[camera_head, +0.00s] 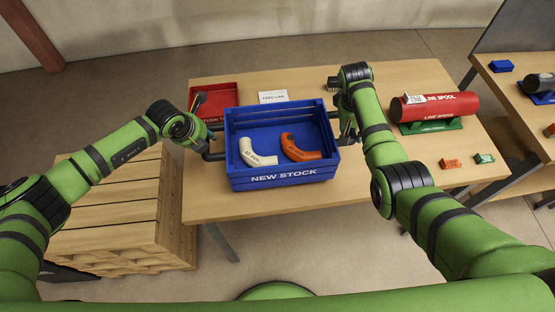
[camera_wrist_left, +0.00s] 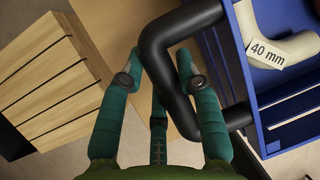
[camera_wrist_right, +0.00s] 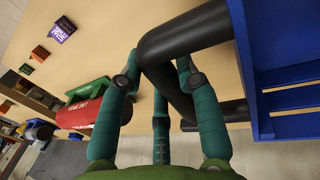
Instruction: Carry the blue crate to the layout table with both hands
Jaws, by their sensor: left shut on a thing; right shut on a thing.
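The blue crate (camera_head: 277,181), marked NEW STOCK, is level over the front part of the wooden table (camera_head: 420,180); I cannot tell whether it touches the tabletop. It holds a cream pipe elbow (camera_head: 257,153) marked 40 mm and an orange-brown elbow (camera_head: 301,149). My left gripper (camera_head: 205,140) is at the crate's left side, its fingers around the black handle (camera_wrist_left: 172,70). My right gripper (camera_head: 346,128) is at the right side, its fingers around the other black handle (camera_wrist_right: 185,45). The crate's wall also shows in the right wrist view (camera_wrist_right: 290,75).
A red tray (camera_head: 222,94) and a white card (camera_head: 273,97) lie behind the crate. A wooden slatted stack (camera_head: 110,210) stands front left.

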